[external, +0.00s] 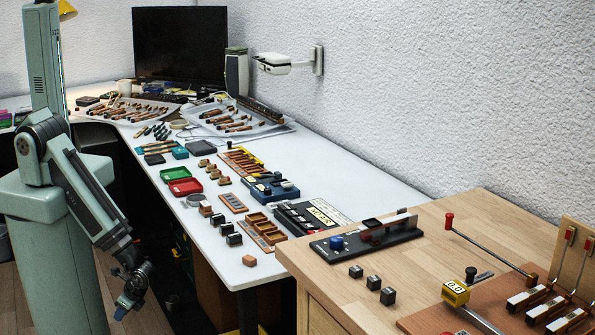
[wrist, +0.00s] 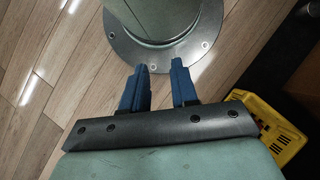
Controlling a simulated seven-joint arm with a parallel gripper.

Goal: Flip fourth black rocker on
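A black panel box (external: 306,217) with a yellow-and-white label lies on the white table near its right end. Small dark parts show on it, but they are too small to tell which is the fourth black rocker or how it is set. My gripper (external: 124,307) hangs low at the left, beside the table and below its top, far from the box. In the wrist view my gripper (wrist: 158,88) has its two blue fingers apart with nothing between them; it points at the floor.
The white table (external: 330,170) holds red and green trays, wooden blocks, a blue device (external: 271,188) and tools. A wooden bench (external: 400,262) with levers and black cubes stands at the right. In the wrist view, a yellow crate (wrist: 270,130) stands on the plank floor.

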